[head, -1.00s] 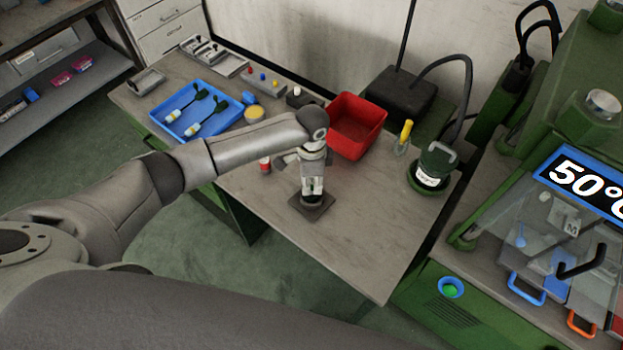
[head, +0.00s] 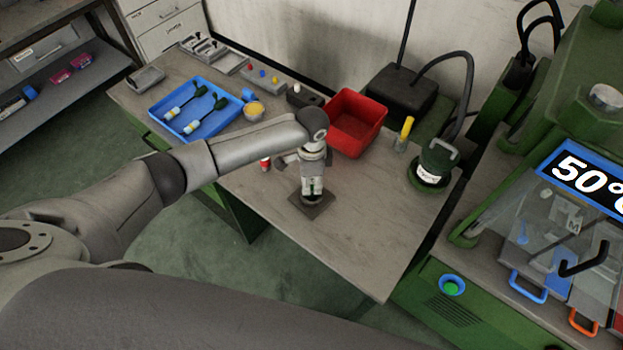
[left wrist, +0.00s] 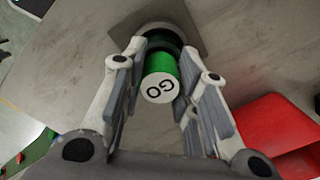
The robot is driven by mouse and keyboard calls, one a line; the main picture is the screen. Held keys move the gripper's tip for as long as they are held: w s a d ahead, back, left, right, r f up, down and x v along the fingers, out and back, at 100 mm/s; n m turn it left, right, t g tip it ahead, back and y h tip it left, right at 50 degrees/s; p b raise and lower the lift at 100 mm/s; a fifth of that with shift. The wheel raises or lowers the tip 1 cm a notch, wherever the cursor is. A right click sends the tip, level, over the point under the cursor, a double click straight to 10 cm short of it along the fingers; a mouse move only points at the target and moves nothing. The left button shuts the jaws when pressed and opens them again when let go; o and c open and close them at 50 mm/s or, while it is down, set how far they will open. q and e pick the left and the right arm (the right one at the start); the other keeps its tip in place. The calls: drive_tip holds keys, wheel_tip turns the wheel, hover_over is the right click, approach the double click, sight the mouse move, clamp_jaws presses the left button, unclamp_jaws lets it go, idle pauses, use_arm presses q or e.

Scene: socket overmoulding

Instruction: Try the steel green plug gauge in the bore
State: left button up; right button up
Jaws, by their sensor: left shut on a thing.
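My left gripper (head: 313,187) points down over a dark square plate (head: 325,203) on the bench. In the left wrist view the gripper (left wrist: 160,62) is shut on the green plug gauge (left wrist: 161,64), whose near end is white and marked GO. Beyond the gauge is a dark round part with a ring (left wrist: 157,33), standing on the plate. The gauge lines up roughly with this part. The fingers and the gauge hide its opening, so I cannot tell whether the gauge's far end is inside the bore. My right gripper is not in view.
A red bin (head: 357,122) stands close behind the gripper. A blue tray (head: 207,127) with dark-handled tools lies at the left. A yellow-topped item (head: 405,131) and a green labelled container (head: 436,163) stand at the right. The bench front is clear.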

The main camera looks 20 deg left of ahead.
use_arm(q)
drive_tip(key=shift+f, duration=0.5)
idle(0.4)
drive_tip(key=shift+r, duration=0.1)
idle(0.4)
drive_tip(key=shift+r+p, duration=1.7)
drive_tip(key=shift+p, duration=0.05)
drive_tip(key=shift+r, duration=0.15)
drive_tip(key=shift+r+p, duration=0.85)
drive_tip(key=shift+r, duration=1.55)
